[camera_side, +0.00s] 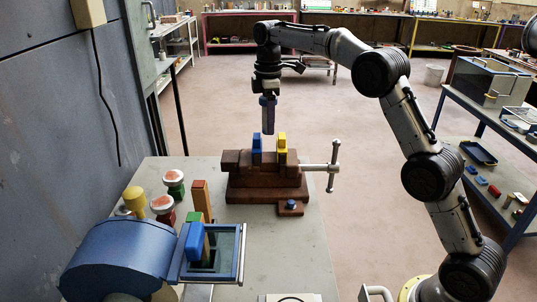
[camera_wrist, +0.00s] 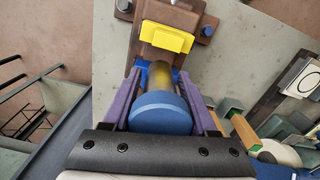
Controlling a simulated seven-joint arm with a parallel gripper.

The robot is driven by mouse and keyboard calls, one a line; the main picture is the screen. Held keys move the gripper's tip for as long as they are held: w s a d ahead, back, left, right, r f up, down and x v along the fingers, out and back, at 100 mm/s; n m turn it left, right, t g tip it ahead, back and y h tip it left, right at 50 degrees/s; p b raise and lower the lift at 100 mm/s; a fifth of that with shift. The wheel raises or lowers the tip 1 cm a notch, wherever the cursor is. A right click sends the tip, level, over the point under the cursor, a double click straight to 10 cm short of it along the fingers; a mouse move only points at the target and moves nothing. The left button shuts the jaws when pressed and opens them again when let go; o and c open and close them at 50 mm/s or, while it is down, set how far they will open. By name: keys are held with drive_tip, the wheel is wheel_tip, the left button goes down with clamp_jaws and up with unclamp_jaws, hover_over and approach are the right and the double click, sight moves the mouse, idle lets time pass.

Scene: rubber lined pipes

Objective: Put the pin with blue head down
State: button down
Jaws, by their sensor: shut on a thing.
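The pin with blue head shows in the wrist view, its round blue head (camera_wrist: 160,115) near the camera and its brass-coloured shaft beyond. My gripper (camera_wrist: 158,95) is shut on it, with a purple finger on each side. In the side view my gripper (camera_side: 268,128) points straight down above the brown vise (camera_side: 267,183), over the gap between its blue jaw piece (camera_side: 257,148) and yellow jaw piece (camera_side: 282,146). The yellow piece also shows in the wrist view (camera_wrist: 167,37), beyond the pin.
The vise handle (camera_side: 334,165) sticks out to the right. On the grey table (camera_side: 275,250) stand a blue rounded machine (camera_side: 118,252), a blue-framed tray (camera_side: 238,250), colored blocks and red-and-white knobs. A small blue bolt (camera_side: 291,204) sits at the vise's front. Shelves stand at right.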

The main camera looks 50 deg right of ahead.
sight(269, 157)
drive_tip(key=shift+f, duration=3.7)
drive_tip(key=shift+f, duration=0.1)
drive_tip(key=shift+c, duration=1)
unclamp_jaws()
drive_tip(key=shift+f, duration=0.15)
